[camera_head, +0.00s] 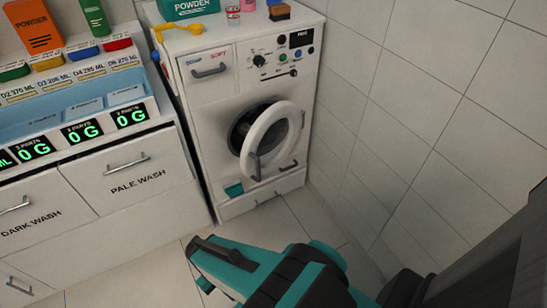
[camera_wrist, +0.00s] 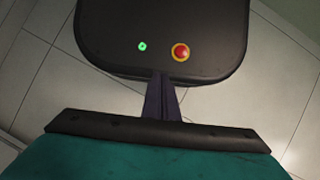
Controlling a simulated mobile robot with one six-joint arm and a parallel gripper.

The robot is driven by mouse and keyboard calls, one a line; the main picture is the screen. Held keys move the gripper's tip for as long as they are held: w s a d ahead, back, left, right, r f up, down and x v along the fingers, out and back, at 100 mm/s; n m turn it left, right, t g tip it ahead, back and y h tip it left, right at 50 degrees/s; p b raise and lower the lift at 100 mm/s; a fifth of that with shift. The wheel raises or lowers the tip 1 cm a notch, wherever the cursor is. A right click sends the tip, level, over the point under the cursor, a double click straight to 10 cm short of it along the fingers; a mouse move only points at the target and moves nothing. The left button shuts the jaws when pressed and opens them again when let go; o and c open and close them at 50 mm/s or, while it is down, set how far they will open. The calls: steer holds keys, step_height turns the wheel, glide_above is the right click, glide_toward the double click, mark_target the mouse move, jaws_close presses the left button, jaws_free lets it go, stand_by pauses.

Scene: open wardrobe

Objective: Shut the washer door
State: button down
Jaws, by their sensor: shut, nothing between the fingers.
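The washer (camera_head: 228,110) is a white front-loader against the tiled wall in the head view. Its round white door (camera_head: 257,133) stands open, swung out from the dark drum opening (camera_head: 240,128). A grey handle (camera_head: 255,168) sits at the door's lower left edge. My gripper (camera_head: 200,262), teal and black, is in front of the washer, low in the picture and apart from the door. Its fingers are shut and empty. In the wrist view, my gripper (camera_wrist: 158,138) fills the lower part, and the washer does not show.
A white cabinet (camera_head: 130,194) with drawers and digital displays stands left of the washer. A powder box (camera_head: 188,8), a yellow tool (camera_head: 185,30) and small containers are on the washer top. A tiled wall (camera_head: 400,120) closes off the right. Floor (camera_head: 265,222) is clear before the washer.

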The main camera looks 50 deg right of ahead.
steer(key=shift+a, duration=0.15)
steer(key=w+d+r+m+t+y+b, duration=0.2)
steer(key=w+d+r+m+t+y, duration=0.15)
steer(key=w+d+r+m, duration=1.35)
steer(key=s+d+r+m+t, duration=0.2)
steer(key=d+r+m, duration=0.2)
steer(key=d+r, duration=0.3)
steer(key=s+d+r+m+t+b, duration=0.1)
steer(key=s+d+r+m, duration=0.2)
steer(key=d+r, duration=0.4)
steer(key=s+d+r+m+t+h+b, duration=0.1)
steer(key=d+r+m, duration=0.4)
steer(key=d, duration=0.8)
step_height(320, 180, up, 3)
steer(key=shift+s+f+m+t, duration=0.2)
steer(key=shift+s+m+t, duration=0.1)
steer(key=shift+s+t, duration=0.6)
steer(key=shift+f, duration=0.15)
